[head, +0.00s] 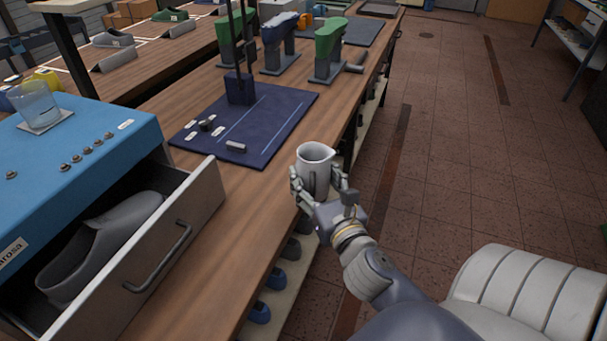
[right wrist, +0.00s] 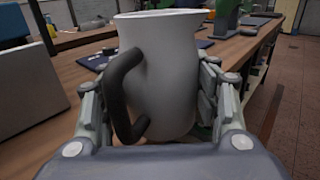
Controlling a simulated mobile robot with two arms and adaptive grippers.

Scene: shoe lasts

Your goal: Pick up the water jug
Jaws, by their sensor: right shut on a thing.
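The water jug (head: 316,158) is a white pitcher with a dark handle. It is upright at the right edge of the wooden bench in the head view. My right gripper (head: 319,186) is shut on the jug, with a finger on each side of its body. In the right wrist view the jug (right wrist: 172,75) fills the middle, its dark handle facing the camera, between the fingers of my right gripper (right wrist: 165,100). I cannot tell whether its base touches the bench. My left gripper is not in view.
A blue cabinet (head: 75,150) with an open drawer (head: 165,250) holding a grey shoe stands at left. A clear cup (head: 35,103) sits on top. A dark blue mat (head: 275,115) with small parts lies behind the jug. Green-topped stands (head: 328,50) are farther back.

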